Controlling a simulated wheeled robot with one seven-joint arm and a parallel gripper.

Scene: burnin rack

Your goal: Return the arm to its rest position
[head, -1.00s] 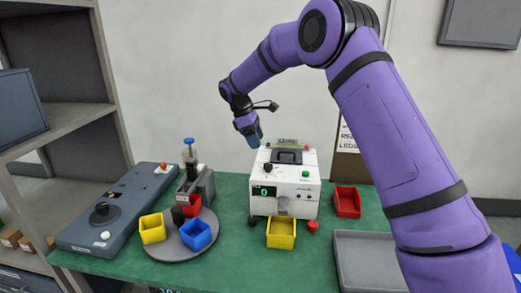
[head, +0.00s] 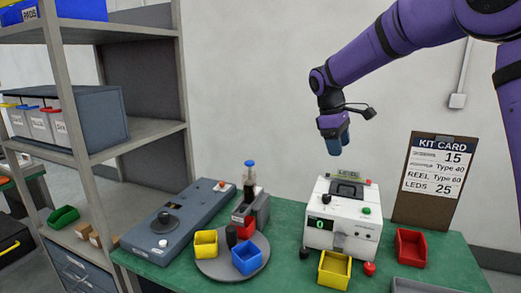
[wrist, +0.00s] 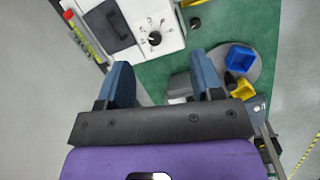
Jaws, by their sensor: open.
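My purple arm reaches in from the upper right in the head view. My gripper (head: 333,140) hangs in the air above and behind the white counting machine (head: 343,220), clear of it, with its fingers pointing down. In the wrist view my gripper (wrist: 163,85) has its two blue fingers spread apart with nothing between them. The white machine also shows in the wrist view (wrist: 165,17), beyond the left finger.
On the green bench (head: 290,245) stand a grey turntable (head: 215,270) with coloured bins, a long grey-blue device (head: 180,222), a yellow bin (head: 334,270) and a red bin (head: 411,248). A kit card (head: 433,178) stands behind. A shelf rack (head: 165,130) rises at the left.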

